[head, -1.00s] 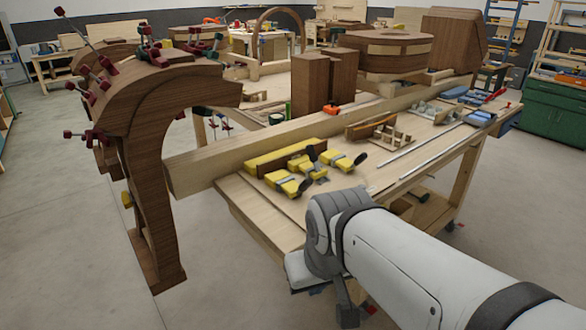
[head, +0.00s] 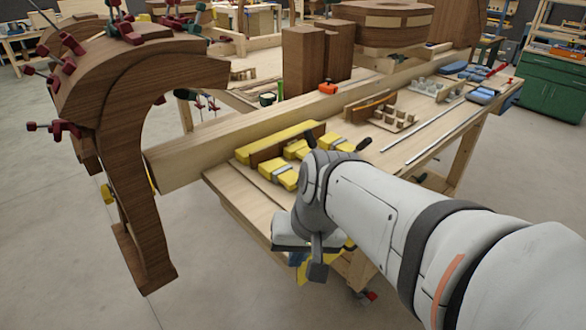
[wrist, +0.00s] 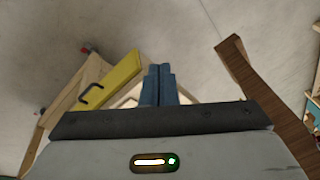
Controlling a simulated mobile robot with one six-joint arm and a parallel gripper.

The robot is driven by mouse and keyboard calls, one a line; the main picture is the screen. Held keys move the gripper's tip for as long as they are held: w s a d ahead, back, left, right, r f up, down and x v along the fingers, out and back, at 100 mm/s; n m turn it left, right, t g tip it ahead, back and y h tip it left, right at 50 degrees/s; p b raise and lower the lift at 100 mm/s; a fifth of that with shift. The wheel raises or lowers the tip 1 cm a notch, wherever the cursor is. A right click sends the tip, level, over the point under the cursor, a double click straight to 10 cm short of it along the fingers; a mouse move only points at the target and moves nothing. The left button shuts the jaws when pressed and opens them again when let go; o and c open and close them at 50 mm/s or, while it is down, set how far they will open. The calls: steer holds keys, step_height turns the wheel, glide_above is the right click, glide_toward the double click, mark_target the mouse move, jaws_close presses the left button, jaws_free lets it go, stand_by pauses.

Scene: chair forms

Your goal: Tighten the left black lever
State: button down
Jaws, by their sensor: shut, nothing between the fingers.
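My gripper (wrist: 158,68) shows in the wrist view as two blue fingers pressed together, shut and empty. Left of the fingers is a yellow bar (wrist: 120,73) with a black lever (wrist: 92,93) on it; the fingertips are apart from the lever. In the head view, yellow clamps (head: 278,172) lie on the workbench (head: 232,190). A black lever (head: 363,143) shows on the right one; my arm covers part of the others. A yellow piece (head: 303,273) shows below my wrist, mostly hidden, and I cannot tell if it is the wrist view's yellow bar.
A curved brown wooden form (head: 135,100) with red clamps stands left of the bench. A long pale beam (head: 220,148) runs along the bench behind the clamps. A brown wooden piece (wrist: 262,95) is right of the fingers in the wrist view. Floor (head: 60,260) is clear at the front left.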

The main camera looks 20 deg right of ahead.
steer(key=w+d+f+m+t+y+b, duration=0.35)
steer(key=w+f+m+y+b, duration=0.35)
steer(key=m, duration=0.8)
steer(key=w+d+f+m+t+h+b, duration=0.1)
steer(key=w+d+m+t+h+b, duration=0.2)
steer(key=d+m, duration=0.5)
steer(key=w+d+f+m+t+b, duration=0.1)
steer(key=w+d+m+t+b, duration=0.2)
steer(key=w+d+m+t, duration=0.5)
steer(key=w, duration=0.1)
steer(key=w+a+f+n+g, duration=0.1)
steer(key=w, duration=0.1)
steer(key=w+f+n+g, duration=0.1)
steer(key=w, duration=0.1)
steer(key=shift+w+a, duration=0.2)
steer(key=shift+a, duration=0.05)
steer(key=shift+w+a+r+p, duration=0.2)
steer(key=shift+w+r+p, duration=0.05)
steer(key=shift+w+r, duration=0.2)
steer(key=shift+w+a+r+p, duration=0.15)
steer(key=shift+w+r+p, duration=0.05)
steer(key=shift+w+r, duration=0.25)
steer(key=shift+w+a+r, duration=0.15)
steer(key=shift+w+r, duration=0.15)
steer(key=shift+w, duration=0.25)
